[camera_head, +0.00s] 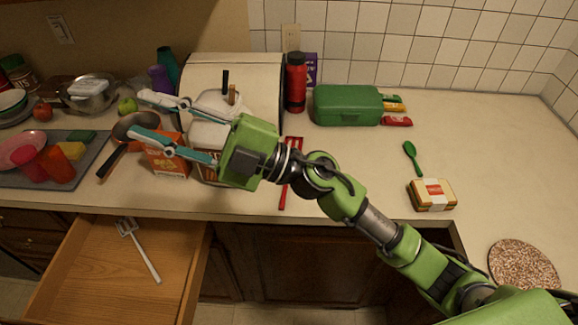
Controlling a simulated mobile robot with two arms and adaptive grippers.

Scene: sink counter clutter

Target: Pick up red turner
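The red turner (283,199) lies on the counter in the middle of the head view. Its slotted head points to the back and its handle to the front edge. My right arm's wrist passes above it and hides its middle. My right gripper (143,116) is to the left of the turner, pointing left, its two teal fingers spread wide apart with nothing seen held between them. My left gripper is not in view.
An orange box (167,160) and a dark pan (134,127) stand near the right gripper's fingers. A red bottle (296,83) and a green case (346,105) stand behind the turner. An open drawer (85,275) holds a whitish turner (145,255). Counter right of the turner is mostly clear.

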